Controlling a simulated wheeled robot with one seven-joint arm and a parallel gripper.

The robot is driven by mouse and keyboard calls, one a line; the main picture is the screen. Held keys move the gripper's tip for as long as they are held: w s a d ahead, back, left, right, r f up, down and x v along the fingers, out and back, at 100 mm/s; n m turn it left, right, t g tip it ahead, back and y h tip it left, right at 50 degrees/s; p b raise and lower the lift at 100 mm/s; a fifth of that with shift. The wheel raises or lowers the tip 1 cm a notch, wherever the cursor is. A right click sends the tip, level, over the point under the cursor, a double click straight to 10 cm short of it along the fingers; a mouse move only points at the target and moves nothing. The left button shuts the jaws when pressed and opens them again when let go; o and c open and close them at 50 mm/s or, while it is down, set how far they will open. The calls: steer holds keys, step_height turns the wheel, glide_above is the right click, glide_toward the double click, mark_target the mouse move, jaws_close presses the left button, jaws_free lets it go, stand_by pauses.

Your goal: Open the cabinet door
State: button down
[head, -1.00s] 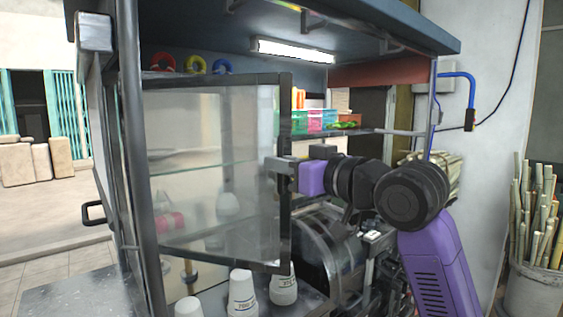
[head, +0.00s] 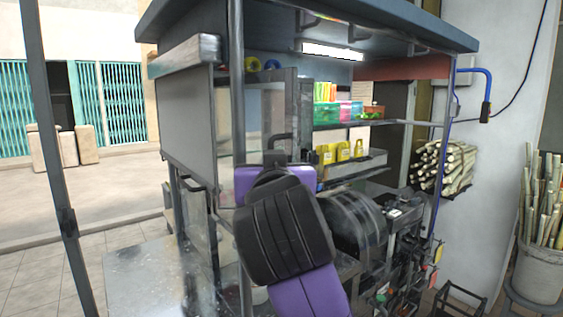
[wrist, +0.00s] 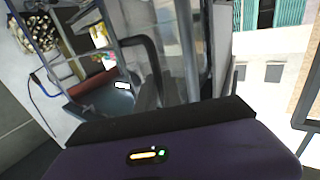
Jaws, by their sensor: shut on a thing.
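The cabinet door (head: 265,105) is a glass panel in a dark frame. It stands swung out, with the shelves to its right exposed. Its black bar handle (head: 281,140) is on the door near its free edge. In the wrist view the curved handle (wrist: 152,62) runs down behind the dark edge of my gripper. My gripper (head: 279,160), purple with a black wrist link in front, is shut on the handle. Its fingertips are mostly hidden in both views.
The press drum (head: 350,222) is right of my arm. A cabinet post (head: 236,60) stands close left of the door. Open pavement (head: 120,195) lies left; a cane bucket (head: 540,265) stands far right.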

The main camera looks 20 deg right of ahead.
steer(key=shift+s+a+h, duration=0.1)
steer(key=shift+a+h, duration=0.2)
steer(key=shift+a, duration=0.35)
steer(key=shift+r, duration=0.1)
steer(key=c, duration=1.5)
jaws_free()
steer(key=shift+d, duration=0.1)
steer(key=b+v, duration=0.2)
steer(key=v, duration=0.5)
steer(key=shift+s, duration=0.35)
